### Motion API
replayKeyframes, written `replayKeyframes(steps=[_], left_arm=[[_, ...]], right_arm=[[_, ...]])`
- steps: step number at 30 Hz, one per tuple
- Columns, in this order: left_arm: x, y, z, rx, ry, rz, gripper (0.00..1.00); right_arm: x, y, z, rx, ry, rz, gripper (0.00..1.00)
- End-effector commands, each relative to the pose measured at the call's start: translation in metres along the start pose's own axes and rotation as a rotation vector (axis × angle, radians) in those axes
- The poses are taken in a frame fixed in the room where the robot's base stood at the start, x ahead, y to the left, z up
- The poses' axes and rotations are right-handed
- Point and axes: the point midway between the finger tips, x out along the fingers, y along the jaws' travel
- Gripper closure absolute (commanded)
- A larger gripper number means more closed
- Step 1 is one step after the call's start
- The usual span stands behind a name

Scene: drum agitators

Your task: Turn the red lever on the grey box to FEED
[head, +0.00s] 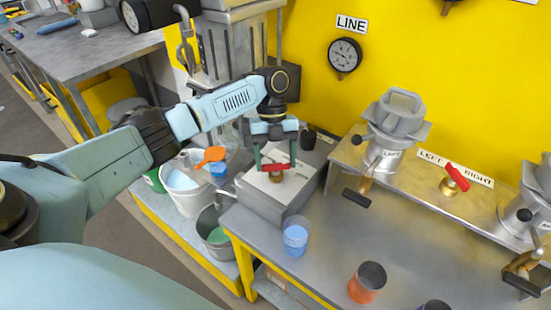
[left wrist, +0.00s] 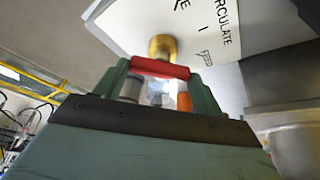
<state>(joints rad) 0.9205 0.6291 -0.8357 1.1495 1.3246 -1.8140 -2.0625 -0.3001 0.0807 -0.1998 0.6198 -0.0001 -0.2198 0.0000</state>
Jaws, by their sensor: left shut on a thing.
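The grey box (head: 268,210) stands at the left end of the grey bench, with a white label plate (head: 298,182) on top. The red lever (head: 273,167) sits on a brass hub (head: 276,177) above the plate. My left gripper (head: 277,160) is shut on the red lever from above, one green finger at each side. In the left wrist view the red lever (left wrist: 160,68) lies crosswise between the fingers, by the brass hub (left wrist: 163,46). I cannot tell which mark the lever points at. My right gripper is out of view.
Buckets (head: 190,197) stand left of the box. Another red lever (head: 457,177) sits on the back shelf between grey drum fittings (head: 396,128). A dial (head: 344,55) hangs on the yellow wall.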

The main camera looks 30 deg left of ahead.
Motion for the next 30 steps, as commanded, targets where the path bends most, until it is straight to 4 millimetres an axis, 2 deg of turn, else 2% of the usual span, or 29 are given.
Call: replayKeyframes(steps=[16,17,21,30], left_arm=[[-0.0015,-0.0002,0.0005,0.026,-0.004,0.009,0.54],[-0.0015,-0.0002,0.0005,0.025,-0.004,0.009,0.27],[-0.0011,-0.0002,0.0004,0.024,-0.003,0.009,0.09],[-0.0024,-0.0005,0.0003,0.023,-0.002,0.008,0.09]], right_arm=[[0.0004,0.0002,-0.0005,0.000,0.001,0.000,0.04],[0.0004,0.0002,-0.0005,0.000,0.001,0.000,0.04],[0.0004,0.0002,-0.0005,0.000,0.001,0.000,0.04],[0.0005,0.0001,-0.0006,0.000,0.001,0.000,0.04]])
